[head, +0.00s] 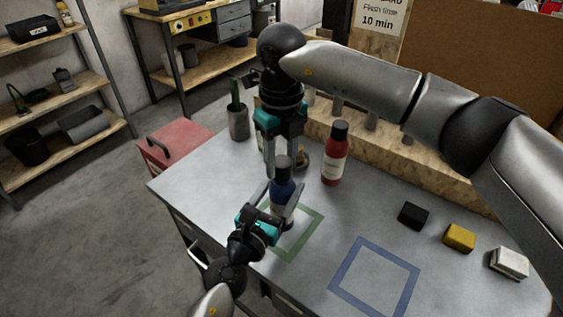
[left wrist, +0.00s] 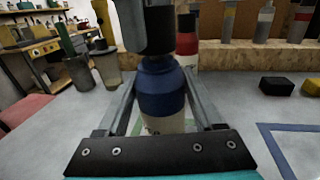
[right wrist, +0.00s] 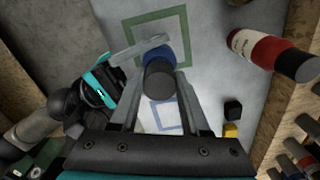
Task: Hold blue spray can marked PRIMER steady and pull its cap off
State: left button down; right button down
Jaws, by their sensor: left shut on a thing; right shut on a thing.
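The blue spray can (head: 283,191) stands upright at the green square outline (head: 297,252); it also shows in the left wrist view (left wrist: 162,92). My left gripper (head: 285,208) is shut around its body from the near side. Its label is mostly hidden, so I cannot read it. The dark cap (right wrist: 160,84) is at the can's top, between the fingers of my right gripper (right wrist: 158,92), which comes from above and is shut on it. In the left wrist view a right finger hides part of the cap. I see no clear gap between cap and can.
A red bottle with a black cap (head: 335,155) stands close behind, to the right. Black (head: 413,215), yellow (head: 459,237) and white (head: 509,262) blocks lie at the right. A blue square outline (head: 374,281) is empty. A pot (head: 238,123) stands at the back left.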

aim_at(281, 160)
jog(key=shift+r, duration=0.5)
jog(key=shift+r, duration=0.1)
jog(key=shift+r, duration=1.95)
pick_arm(q)
grip_release()
